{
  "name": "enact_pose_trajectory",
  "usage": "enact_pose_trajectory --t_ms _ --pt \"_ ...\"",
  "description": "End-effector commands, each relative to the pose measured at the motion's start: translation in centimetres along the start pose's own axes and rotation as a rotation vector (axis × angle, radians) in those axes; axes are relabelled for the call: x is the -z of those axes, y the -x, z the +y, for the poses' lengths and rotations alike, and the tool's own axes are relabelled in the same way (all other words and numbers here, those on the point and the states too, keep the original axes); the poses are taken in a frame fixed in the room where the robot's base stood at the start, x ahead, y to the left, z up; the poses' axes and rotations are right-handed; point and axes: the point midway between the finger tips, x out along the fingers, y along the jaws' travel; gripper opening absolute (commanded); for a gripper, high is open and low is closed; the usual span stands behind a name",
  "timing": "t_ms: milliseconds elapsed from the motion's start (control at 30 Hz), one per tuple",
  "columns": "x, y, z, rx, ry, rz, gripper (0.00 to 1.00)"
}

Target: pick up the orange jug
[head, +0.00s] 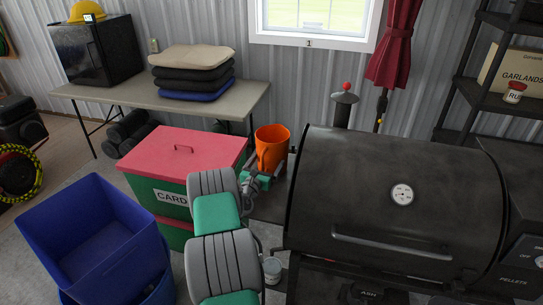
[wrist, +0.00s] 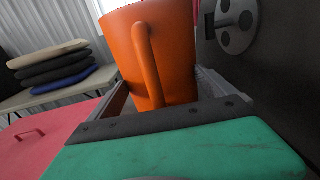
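The orange jug (head: 272,147) is upright beside the left end of the black grill, above a dark side shelf. Its handle faces my gripper. In the wrist view the jug (wrist: 172,50) fills the upper middle, and its lower part is between my fingers. My gripper (wrist: 163,92) is spread wide, with one finger on each side of the jug. I cannot tell whether the fingers touch it. In the head view my gripper (head: 268,171) is at the jug's lower front, partly hidden by my arm.
The black grill (head: 400,205) stands close on the right. A red-lidded green bin (head: 185,150) stands on the left, with a blue bin (head: 95,230) in front. Behind is a table (head: 130,95) with stacked cushions (head: 192,70). A small can (head: 271,270) is below.

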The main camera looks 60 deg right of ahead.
Motion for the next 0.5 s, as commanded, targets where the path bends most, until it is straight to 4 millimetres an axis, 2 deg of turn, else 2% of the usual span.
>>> enact_pose_trajectory --t_ms 67,500 --pt "0.0 0.02 0.01 0.0 0.0 0.0 0.87" --pt "-0.03 0.04 0.04 0.0 -0.001 0.0 0.51"
